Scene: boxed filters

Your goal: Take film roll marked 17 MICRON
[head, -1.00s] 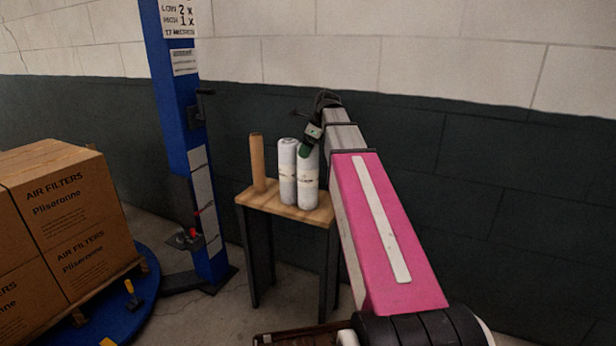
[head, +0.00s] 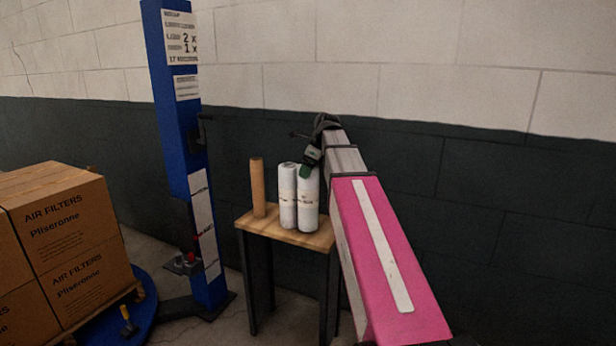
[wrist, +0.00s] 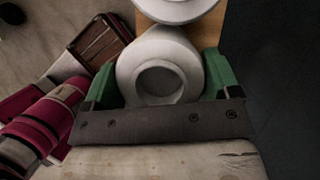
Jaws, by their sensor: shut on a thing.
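Two white film rolls stand upright side by side on a small wooden-topped stand (head: 270,232). My gripper (wrist: 160,88) is shut on the right roll (head: 308,205), with one green finger on each side of its top end. That roll's hollow core shows in the wrist view (wrist: 160,80). The left roll (head: 288,198) is just beside it, and its rim shows at the top of the wrist view (wrist: 175,8). Both rolls have a label band, but its print is too small to read. The held roll appears to be still on or very near the stand top.
A bare brown cardboard tube (head: 258,188) stands at the stand's left. A blue wrapper mast (head: 185,130) with posted sheets rises left of it. Boxes marked AIR FILTERS (head: 65,240) are stacked on a blue turntable (head: 140,312). A block wall is close behind.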

